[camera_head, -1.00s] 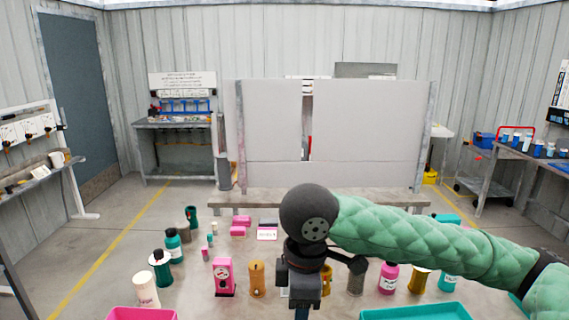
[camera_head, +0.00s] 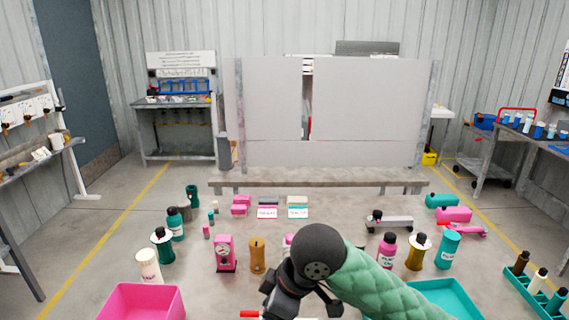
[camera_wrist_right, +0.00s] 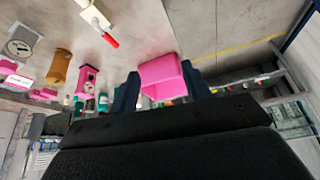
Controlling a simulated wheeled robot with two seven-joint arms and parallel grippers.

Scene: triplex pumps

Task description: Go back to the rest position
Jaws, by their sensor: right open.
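My right arm (camera_head: 375,285), in a green quilted sleeve, comes in from the bottom right of the head view. Its dark wrist is at the lower middle and hides part of the grey surface behind it. In the right wrist view my right gripper (camera_wrist_right: 161,80) has its two dark fingers spread apart with nothing held between them. A pink bin (camera_wrist_right: 163,72) shows beyond the fingers, apart from them. My left gripper is not in view.
The pink bin (camera_head: 140,304) is at the lower left, a teal bin (camera_head: 470,297) at the lower right beside my arm. A pink gauge unit (camera_head: 225,254), an ochre cylinder (camera_head: 257,255) and several bottles stand around. A red-handled tool (camera_wrist_right: 100,25) lies nearby. A low bench (camera_head: 320,178) stands behind.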

